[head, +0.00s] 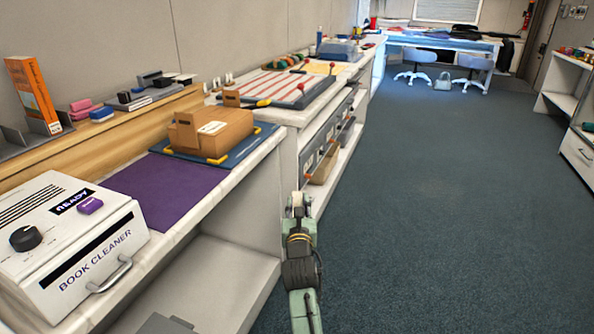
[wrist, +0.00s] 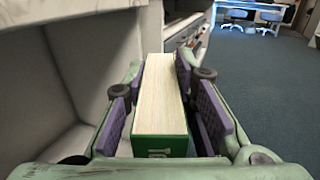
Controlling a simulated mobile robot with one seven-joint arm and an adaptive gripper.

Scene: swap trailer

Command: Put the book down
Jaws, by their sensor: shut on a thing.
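A green book (wrist: 160,146) with cream page edges is in my gripper (wrist: 162,88) in the wrist view. The purple pads of the fingers press on its two sides, with the page edges facing up. The book and gripper are beside the white open shelving (wrist: 105,70), below the countertop level. In the head view my arm stands in front of the counter, and the book itself cannot be made out there.
The counter holds a purple mat (head: 165,190), a white book cleaner (head: 60,236) with a purple button and a cardboard box (head: 225,132) on a blue board. An orange book (head: 34,92) stands at the back left. The carpet (head: 440,210) to the right is clear.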

